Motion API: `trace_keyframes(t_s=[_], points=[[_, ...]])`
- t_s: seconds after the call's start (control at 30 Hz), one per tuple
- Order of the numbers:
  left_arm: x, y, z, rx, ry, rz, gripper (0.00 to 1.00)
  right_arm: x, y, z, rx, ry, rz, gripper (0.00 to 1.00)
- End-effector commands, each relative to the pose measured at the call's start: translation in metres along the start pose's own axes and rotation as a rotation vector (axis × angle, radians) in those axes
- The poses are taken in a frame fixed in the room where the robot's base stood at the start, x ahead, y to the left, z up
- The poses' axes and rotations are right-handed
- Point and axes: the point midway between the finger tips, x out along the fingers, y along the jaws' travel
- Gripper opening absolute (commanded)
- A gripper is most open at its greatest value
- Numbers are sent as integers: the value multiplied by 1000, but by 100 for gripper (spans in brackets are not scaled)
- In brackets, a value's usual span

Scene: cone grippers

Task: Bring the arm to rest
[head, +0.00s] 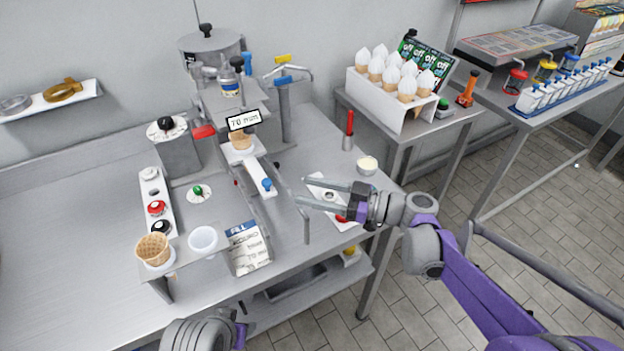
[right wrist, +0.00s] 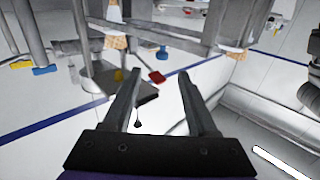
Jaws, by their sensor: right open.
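My right arm (head: 480,279) reaches in from the lower right in the head view. Its gripper (head: 301,192) is open, with two long grey fingers pointing left above the front right of the steel worktable (head: 90,285). In the right wrist view the gripper (right wrist: 158,77) shows its fingers spread apart with nothing held between them. A grey rounded part of my left arm (head: 195,335) shows at the bottom edge of the head view. I see no left fingers there.
A cone machine (head: 208,62) with a cone (head: 241,140) under its sign stands behind the gripper. A white card (head: 318,190) and a small bowl (head: 367,165) are close to the fingers. A rack of cones (head: 366,96) stands on a side table. The tiled floor (head: 430,300) is open at right.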

Motion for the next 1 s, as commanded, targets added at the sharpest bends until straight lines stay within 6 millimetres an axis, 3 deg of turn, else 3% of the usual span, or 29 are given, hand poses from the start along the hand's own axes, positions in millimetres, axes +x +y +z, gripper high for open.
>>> trace_keyframes(t_s=[0.27,0.47,0.67,0.8,1.0], points=[[-2,0,-2,0,1,0,50,-2,-6,0,32,-38,3,58],[-17,0,-10,0,6,0,50,-22,-46,12,249,-297,74,58],[-35,0,-23,0,14,0,50,-79,-99,39,518,-629,314,58],[-50,0,-34,0,21,0,50,-138,-133,57,664,-814,591,58],[-66,0,-48,0,32,0,50,-218,-164,69,749,-920,996,58]])
